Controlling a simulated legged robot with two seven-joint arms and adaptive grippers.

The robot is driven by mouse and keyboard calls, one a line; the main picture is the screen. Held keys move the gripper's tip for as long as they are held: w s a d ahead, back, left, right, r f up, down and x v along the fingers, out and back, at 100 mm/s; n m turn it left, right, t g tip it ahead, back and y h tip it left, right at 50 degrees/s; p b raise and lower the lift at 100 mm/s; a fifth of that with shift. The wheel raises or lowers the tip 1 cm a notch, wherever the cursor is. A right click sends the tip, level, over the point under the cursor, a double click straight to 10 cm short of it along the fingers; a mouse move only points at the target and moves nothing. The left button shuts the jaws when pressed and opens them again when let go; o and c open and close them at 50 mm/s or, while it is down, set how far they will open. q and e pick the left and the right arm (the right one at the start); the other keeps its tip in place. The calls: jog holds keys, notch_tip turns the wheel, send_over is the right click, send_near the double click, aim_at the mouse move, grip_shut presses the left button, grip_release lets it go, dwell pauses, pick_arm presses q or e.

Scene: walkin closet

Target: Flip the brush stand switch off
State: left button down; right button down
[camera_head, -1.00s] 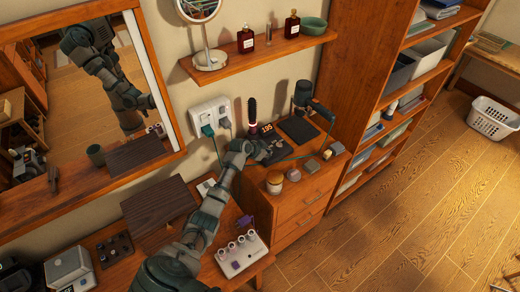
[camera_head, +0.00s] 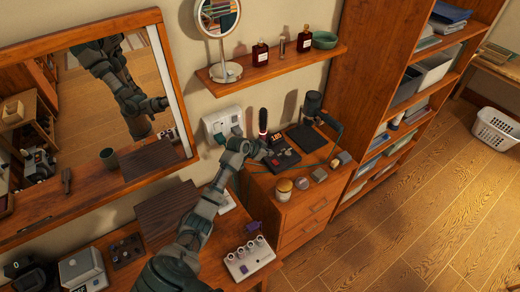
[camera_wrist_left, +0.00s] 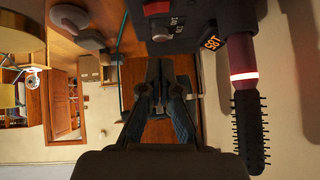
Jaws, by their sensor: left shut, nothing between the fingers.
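The brush stand (camera_head: 285,160) is a black base on the wooden cabinet top, with a round brush (camera_head: 263,121) upright at its back left. In the left wrist view, the stand (camera_wrist_left: 190,18) fills the top, with a red switch part (camera_wrist_left: 157,8), small white lettering and an orange lit display (camera_wrist_left: 211,42). My left gripper (camera_head: 263,150) is shut and empty at the stand's left side. Its fingertips (camera_wrist_left: 159,68) are close to the stand's front; contact cannot be told. My right gripper is out of view.
A black holder (camera_head: 312,125) stands right of the stand. A shelf (camera_head: 270,67) hangs above.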

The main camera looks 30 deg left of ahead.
pick_arm(q)
jog(key=v, duration=0.4)
jog(key=shift+a+r, duration=0.3)
jog(key=shift+r, duration=0.05)
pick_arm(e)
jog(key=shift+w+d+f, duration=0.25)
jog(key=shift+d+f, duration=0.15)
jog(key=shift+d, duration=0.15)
pick_arm(q)
jog(key=shift+a, duration=0.15)
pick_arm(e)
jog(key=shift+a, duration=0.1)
pick_arm(q)
jog(key=shift+f, duration=0.1)
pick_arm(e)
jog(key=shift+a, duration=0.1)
